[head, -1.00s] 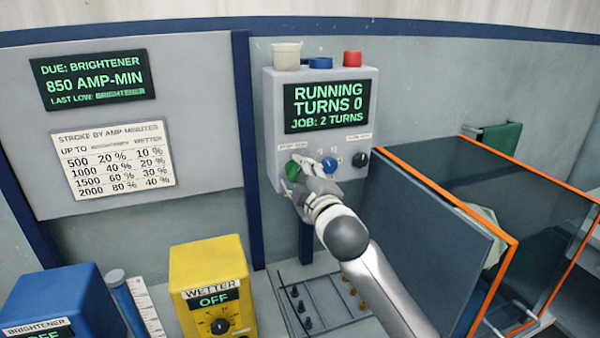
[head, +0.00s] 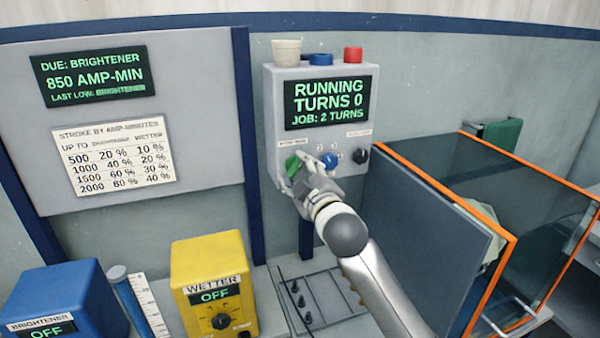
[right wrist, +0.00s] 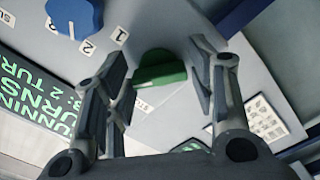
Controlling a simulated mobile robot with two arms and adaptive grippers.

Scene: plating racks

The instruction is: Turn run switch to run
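The green run switch (head: 293,164) is a knob on the lower left of the grey control box (head: 327,70). The box's screen (head: 327,102) reads RUNNING, TURNS 0, JOB: 2 TURNS. My right gripper (head: 308,168) is in front of the box's lower face, at the switch's right side, partly covering the panel. In the right wrist view the green switch (right wrist: 160,70) shows between and beyond the spread fingers of my right gripper (right wrist: 160,88), with gaps on both sides. The gripper is open and empty. My left gripper is not in view.
A blue numbered knob (head: 330,160) and a black knob (head: 360,153) sit right of the switch. A grey panel and orange-edged clear tank (head: 515,240) stand close on the right. Yellow WETTER (head: 205,262) and blue BRIGHTENER (head: 65,292) boxes stand lower left.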

